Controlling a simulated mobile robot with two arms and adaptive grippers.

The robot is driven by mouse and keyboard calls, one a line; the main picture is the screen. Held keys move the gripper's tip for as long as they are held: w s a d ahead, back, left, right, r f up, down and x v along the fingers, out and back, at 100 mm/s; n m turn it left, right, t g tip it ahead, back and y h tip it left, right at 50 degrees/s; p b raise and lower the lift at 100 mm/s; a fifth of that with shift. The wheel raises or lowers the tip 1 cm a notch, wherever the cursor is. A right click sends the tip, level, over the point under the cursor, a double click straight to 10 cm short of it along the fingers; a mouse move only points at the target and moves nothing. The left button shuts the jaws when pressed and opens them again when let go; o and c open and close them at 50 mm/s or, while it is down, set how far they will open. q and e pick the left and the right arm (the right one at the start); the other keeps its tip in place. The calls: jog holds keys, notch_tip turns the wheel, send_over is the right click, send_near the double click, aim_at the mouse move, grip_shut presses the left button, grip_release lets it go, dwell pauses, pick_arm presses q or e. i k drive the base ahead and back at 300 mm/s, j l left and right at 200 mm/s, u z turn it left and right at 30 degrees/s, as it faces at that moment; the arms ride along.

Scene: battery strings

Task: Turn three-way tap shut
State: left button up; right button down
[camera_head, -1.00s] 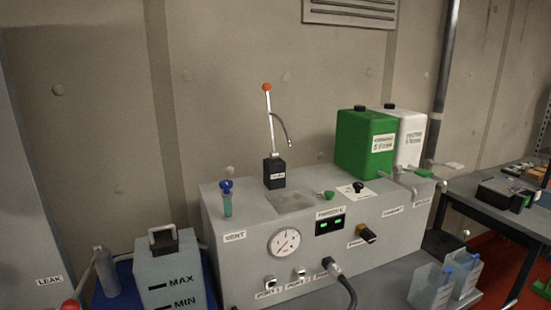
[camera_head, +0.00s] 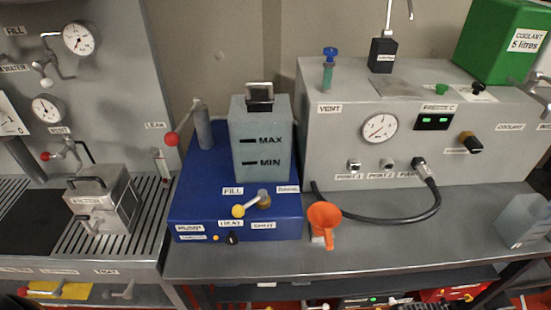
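The three-way tap (camera_head: 263,199) sits on the front of a blue unit (camera_head: 187,200). It has a brownish hub and a short lever ending in a yellow ball (camera_head: 238,211). The lever points left and slightly down from the hub. A FILL label (camera_head: 233,190) is above left, another small label (camera_head: 288,189) is to the right, and a SHUT label (camera_head: 263,225) is below. The ball lies between the FILL label and a label reading roughly HEAT (camera_head: 231,223). Neither of my grippers is in view.
A grey tank (camera_head: 261,155) marked MAX and MIN stands on the blue unit behind the tap. A red-ball lever (camera_head: 172,138) is at its left. An orange funnel (camera_head: 324,217) stands close right, and a black hose (camera_head: 405,220) curves beyond. Grey bench is clear in front.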

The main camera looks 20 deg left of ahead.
aim_at(239, 211)
jog(key=k+j+u, duration=0.15)
jog(key=u, duration=0.25)
jog(key=k+j+u, duration=0.1)
jog(key=j+u, duration=0.15)
jog(key=u, duration=0.15)
